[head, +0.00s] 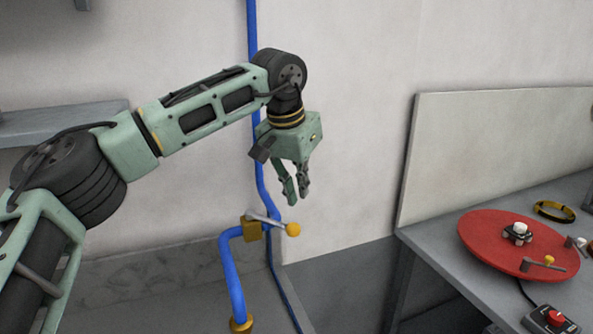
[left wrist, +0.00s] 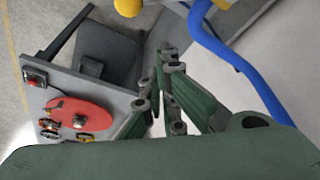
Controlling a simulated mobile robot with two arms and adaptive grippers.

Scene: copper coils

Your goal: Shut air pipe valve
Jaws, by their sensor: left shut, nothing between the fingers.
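The air pipe valve (head: 252,229) is a brass body on the blue pipe (head: 231,268), low by the wall. Its grey lever (head: 265,217) points right and slightly down, ending in a yellow knob (head: 292,229). My left gripper (head: 297,201) points down just above the knob in the head view, apart from it, with its fingers together and empty. In the left wrist view the gripper (left wrist: 170,55) shows with the yellow knob (left wrist: 128,7) cut off at the top edge and the blue pipe (left wrist: 215,45) to the right. My right gripper is not in view.
A grey table (head: 430,247) stands at the right with a red disc (head: 485,232), a yellow-black ring (head: 553,211) and a red button box (head: 551,320). A pale panel (head: 490,150) stands behind it. A grey shelf (head: 60,124) is on the left wall.

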